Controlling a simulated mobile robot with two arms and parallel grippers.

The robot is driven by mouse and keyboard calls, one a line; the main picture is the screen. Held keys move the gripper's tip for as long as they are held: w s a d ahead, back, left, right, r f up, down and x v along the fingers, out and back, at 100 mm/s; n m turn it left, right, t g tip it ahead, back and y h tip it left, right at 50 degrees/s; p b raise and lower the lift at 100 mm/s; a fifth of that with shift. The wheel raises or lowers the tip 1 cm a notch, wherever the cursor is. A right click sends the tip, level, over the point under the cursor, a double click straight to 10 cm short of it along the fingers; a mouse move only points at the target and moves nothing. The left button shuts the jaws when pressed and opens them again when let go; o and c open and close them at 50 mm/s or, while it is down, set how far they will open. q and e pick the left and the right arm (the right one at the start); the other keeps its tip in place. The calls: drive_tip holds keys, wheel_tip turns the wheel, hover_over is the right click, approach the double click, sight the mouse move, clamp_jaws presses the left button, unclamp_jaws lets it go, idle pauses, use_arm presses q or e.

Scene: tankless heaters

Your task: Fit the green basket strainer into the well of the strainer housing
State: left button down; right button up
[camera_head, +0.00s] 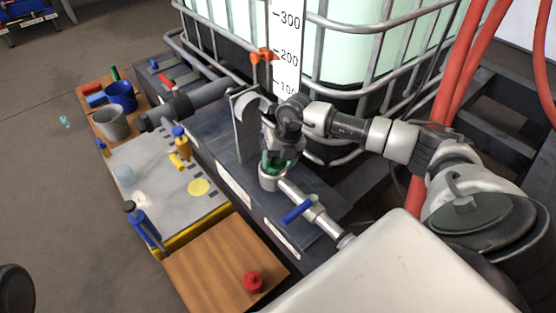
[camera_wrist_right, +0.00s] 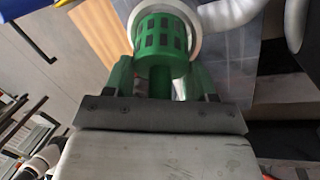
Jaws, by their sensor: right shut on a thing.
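The green basket strainer (camera_wrist_right: 162,40) has slotted walls and a stem. My right gripper (camera_wrist_right: 160,84) is shut on its stem in the right wrist view. In the head view the right gripper (camera_head: 276,152) points down over the strainer housing (camera_head: 269,182), a pale upright cup on a pipe. A bit of green strainer (camera_head: 274,166) shows at the housing's mouth. In the right wrist view the housing's white rim (camera_wrist_right: 193,13) shows behind and around the strainer's far end. I cannot tell how far the strainer is inside the well. My left gripper is not in view.
A pipe with a blue lever (camera_head: 298,210) runs from the housing to the lower right. A caged tank (camera_head: 350,60) stands behind. A grey mat (camera_head: 160,205) with bottles and a wooden board (camera_head: 215,265) with a red part (camera_head: 253,281) lie to the left.

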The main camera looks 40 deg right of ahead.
drive_tip(key=shift+f, duration=0.15)
drive_tip(key=o, duration=1)
drive_tip(key=shift+f, duration=0.1)
